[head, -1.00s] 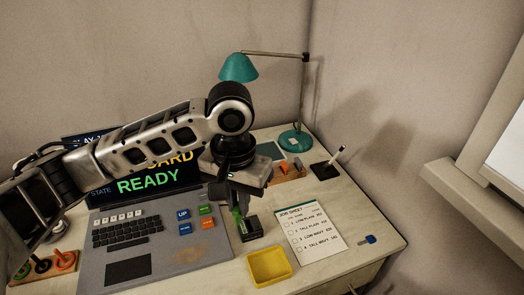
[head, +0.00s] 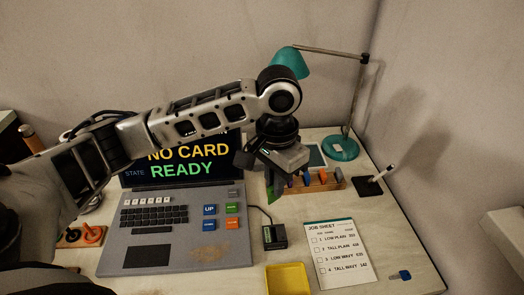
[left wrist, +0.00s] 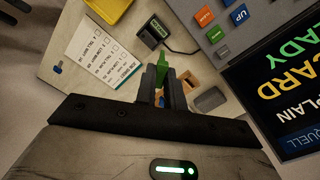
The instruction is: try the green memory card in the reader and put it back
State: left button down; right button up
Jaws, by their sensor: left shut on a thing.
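My left gripper (head: 275,186) is shut on the green memory card (head: 269,191). In the left wrist view the green card (left wrist: 163,72) sticks out from between the fingertips (left wrist: 162,85). The card reader (head: 274,237), a small black box with a cable, stands on the desk in front of the gripper, its top clear of the card. It also shows in the left wrist view (left wrist: 153,32). The wooden card rack (head: 325,184) with blue and orange cards is beside the gripper, its left end partly hidden. My right gripper is not in view.
The laptop (head: 180,230) has a screen (head: 190,160) reading "NO CARD" and "READY". A yellow tray (head: 289,279), a job sheet (head: 338,253) and a blue item (head: 400,275) lie in front. A teal lamp (head: 341,149) and a pen holder (head: 368,186) stand behind.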

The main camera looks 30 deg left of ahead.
pick_arm(q)
jog(key=w+a+f+m, duration=0.2)
jog(key=w+m, duration=0.2)
jog(key=m, duration=0.4)
jog(key=w+a+f+m+b, duration=0.1)
jog(key=w+a+f+m, duration=0.1)
jog(key=m, duration=0.6)
jog(key=w+a+f+m, duration=0.2)
jog(key=w+f+m, duration=0.2)
jog(key=m, duration=0.4)
jog(key=shift+w+a+f+m, duration=0.1)
jog(key=shift+w+m, duration=0.05)
jog(key=shift+w, duration=0.3)
jog(key=shift+w+a+m, duration=0.1)
jog(key=shift+w+m, duration=0.05)
jog(key=shift+w, duration=0.25)
jog(key=shift+f, duration=0.6)
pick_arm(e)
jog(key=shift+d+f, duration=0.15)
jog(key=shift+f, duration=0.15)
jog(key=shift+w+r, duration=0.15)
pick_arm(q)
jog(key=shift+p, duration=0.65)
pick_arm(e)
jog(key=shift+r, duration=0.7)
pick_arm(q)
jog(key=shift+f, duration=0.15)
